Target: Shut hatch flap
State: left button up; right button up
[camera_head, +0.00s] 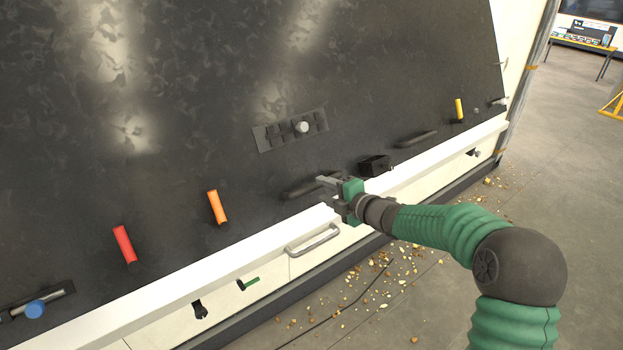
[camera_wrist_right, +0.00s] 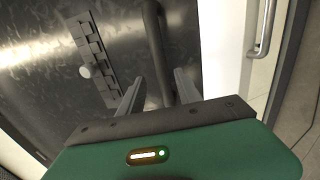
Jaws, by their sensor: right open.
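A large dark mottled panel (camera_head: 200,90) fills most of the head view, above a white frame rail (camera_head: 240,260). I cannot tell for sure which part is the hatch flap. A dark bar handle (camera_head: 296,191) sits on the panel's lower part. My right gripper (camera_head: 328,183) is at the right end of this handle. In the right wrist view the dark handle (camera_wrist_right: 153,35) runs down between the two open fingers of the gripper (camera_wrist_right: 160,88). Whether the fingers touch it cannot be seen. My left gripper is not in view.
A hinge-like plate with a pale knob (camera_head: 302,127) is above the handle. Red (camera_head: 124,244) and orange (camera_head: 217,206) grips stick out at left. A black block (camera_head: 375,166) and second dark handle (camera_head: 416,139) are to the right. A metal handle (camera_head: 313,240) is below the rail.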

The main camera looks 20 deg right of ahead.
aim_at(318, 187)
jog(key=w, duration=0.2)
jog(key=w+d+f+p, duration=0.1)
jog(key=w, duration=0.1)
jog(key=w+d+f, duration=0.1)
jog(key=w, duration=0.1)
jog(key=shift+f+p, duration=0.2)
jog(key=shift+p, duration=0.2)
jog(key=shift+a, duration=0.25)
jog(key=a, duration=0.3)
jog(key=shift+s+a+r, duration=0.25)
jog(key=shift+a+r, duration=0.05)
jog(key=c, duration=0.4)
jog(key=shift+w, duration=0.1)
jog(key=shift+c, duration=1.4)
jog(key=shift+d+f, duration=0.1)
jog(key=shift+d, duration=0.2)
grip_shut()
jog(key=shift+d, duration=0.8)
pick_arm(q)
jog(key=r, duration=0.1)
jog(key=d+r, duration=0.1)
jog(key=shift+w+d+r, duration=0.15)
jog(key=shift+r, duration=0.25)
pick_arm(e)
jog(key=shift+a, duration=0.15)
